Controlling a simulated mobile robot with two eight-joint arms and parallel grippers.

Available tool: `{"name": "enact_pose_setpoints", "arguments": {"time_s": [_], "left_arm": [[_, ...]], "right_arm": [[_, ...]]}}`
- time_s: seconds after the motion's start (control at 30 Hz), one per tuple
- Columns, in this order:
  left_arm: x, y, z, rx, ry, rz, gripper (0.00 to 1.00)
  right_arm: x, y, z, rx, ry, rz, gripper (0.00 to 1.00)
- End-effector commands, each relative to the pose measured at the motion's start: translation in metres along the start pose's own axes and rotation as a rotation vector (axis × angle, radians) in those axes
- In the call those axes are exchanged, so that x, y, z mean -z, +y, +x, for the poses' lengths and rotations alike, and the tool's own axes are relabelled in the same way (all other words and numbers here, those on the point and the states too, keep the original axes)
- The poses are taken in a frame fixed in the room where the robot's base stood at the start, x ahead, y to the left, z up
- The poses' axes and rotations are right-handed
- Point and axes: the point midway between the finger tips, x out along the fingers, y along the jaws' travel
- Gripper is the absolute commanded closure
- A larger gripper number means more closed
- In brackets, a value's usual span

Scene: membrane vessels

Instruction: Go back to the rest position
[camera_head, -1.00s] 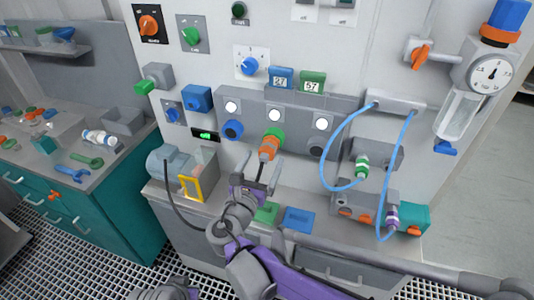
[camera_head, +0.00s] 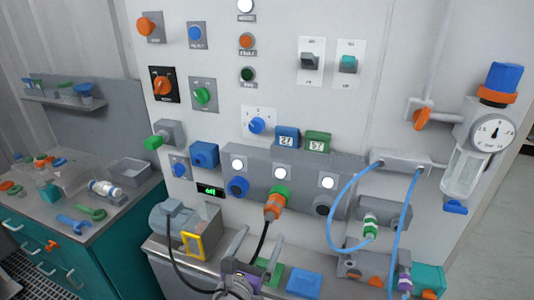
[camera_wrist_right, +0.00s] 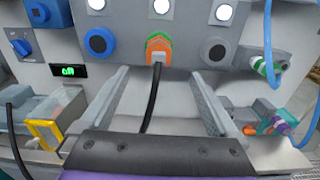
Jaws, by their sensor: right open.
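My right gripper (camera_head: 258,246) is low in the middle of the head view, with its two grey fingers spread apart and nothing between them. In the right wrist view its fingers (camera_wrist_right: 156,92) also stand wide open. An orange plug (camera_head: 275,208) with a green collar sits in the middle socket of the grey panel, and a black cable hangs from it. The plug also shows in the right wrist view (camera_wrist_right: 158,49), ahead of the fingers and apart from them. My left gripper is out of view.
A grey motor (camera_head: 176,217) with a yellow frame (camera_head: 193,246) stands left of my right gripper. Blue hoses (camera_head: 332,215) loop on the right, near a pressure gauge (camera_head: 493,132). A blue block (camera_head: 304,282) lies on the ledge. A teal cabinet (camera_head: 118,252) stands at left.

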Motion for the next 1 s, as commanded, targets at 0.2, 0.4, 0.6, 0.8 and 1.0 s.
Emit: {"name": "enact_pose_setpoints", "arguments": {"time_s": [0.2,0.4,0.6,0.8,1.0], "left_arm": [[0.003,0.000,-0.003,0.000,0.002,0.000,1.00],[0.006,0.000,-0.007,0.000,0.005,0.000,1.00],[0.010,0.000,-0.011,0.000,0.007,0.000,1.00],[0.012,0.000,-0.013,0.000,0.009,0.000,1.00],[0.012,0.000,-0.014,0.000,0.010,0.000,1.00]], "right_arm": [[0.032,-0.085,0.018,0.169,0.210,0.345,0.04],[0.089,-0.198,-0.008,0.559,0.449,1.037,0.04],[0.131,-0.255,-0.070,1.027,0.503,1.773,0.04],[0.148,-0.263,-0.113,1.395,0.430,2.312,0.04],[0.150,-0.259,-0.126,1.532,0.387,2.502,0.04]]}}
